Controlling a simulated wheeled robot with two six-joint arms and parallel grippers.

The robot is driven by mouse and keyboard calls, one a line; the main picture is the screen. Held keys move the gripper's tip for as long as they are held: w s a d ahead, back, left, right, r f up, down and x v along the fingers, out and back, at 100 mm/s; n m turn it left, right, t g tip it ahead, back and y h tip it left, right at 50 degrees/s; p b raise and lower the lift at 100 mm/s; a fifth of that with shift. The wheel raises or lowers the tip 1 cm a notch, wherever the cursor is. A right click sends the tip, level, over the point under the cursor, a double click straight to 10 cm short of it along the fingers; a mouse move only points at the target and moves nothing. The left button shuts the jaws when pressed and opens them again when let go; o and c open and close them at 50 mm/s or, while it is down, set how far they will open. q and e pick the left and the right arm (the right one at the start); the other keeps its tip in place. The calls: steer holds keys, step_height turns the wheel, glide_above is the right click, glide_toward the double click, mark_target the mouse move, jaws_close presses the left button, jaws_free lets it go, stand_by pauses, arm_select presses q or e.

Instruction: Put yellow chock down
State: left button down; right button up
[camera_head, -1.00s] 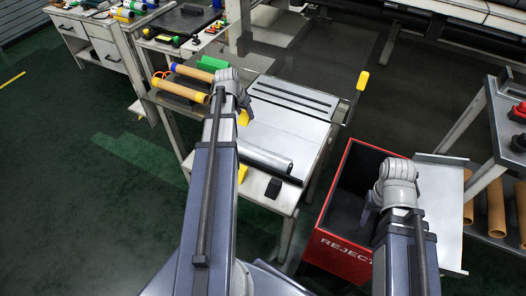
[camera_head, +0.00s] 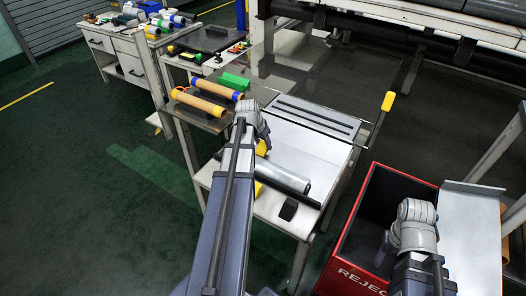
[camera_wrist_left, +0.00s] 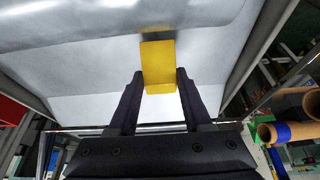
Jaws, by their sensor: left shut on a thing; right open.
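My left gripper (camera_wrist_left: 159,78) is shut on the yellow chock (camera_wrist_left: 158,62), which sits between its two dark fingers in the left wrist view. A pale grey metal surface lies behind the chock there; I cannot tell whether the chock touches it. In the head view my left arm reaches over the white table (camera_head: 268,208), and its wrist hides the fingers. Yellow pieces show beside the arm (camera_head: 261,148) and lower down (camera_head: 258,188); I cannot tell which is the held chock. My right gripper (camera_head: 384,248) is open over the red reject bin (camera_head: 350,276), its fingers partly hidden.
A silver roll (camera_head: 290,179) and a small black block (camera_head: 288,209) lie on the table. Tubes with coloured ends (camera_head: 203,104) and a green block (camera_head: 234,82) lie on the shelf to the left. A yellow-handled lever (camera_head: 388,101) stands at the table's right.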

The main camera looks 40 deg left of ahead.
arm_select(q)
steer(key=shift+f+b, duration=1.1)
steer(key=shift+f, duration=0.4)
steer(key=shift+c, duration=1.7)
jaws_free()
steer(key=shift+r, duration=0.1)
steer(key=p+v, duration=1.1)
steer(key=v, duration=0.1)
steer(key=shift+d, duration=0.15)
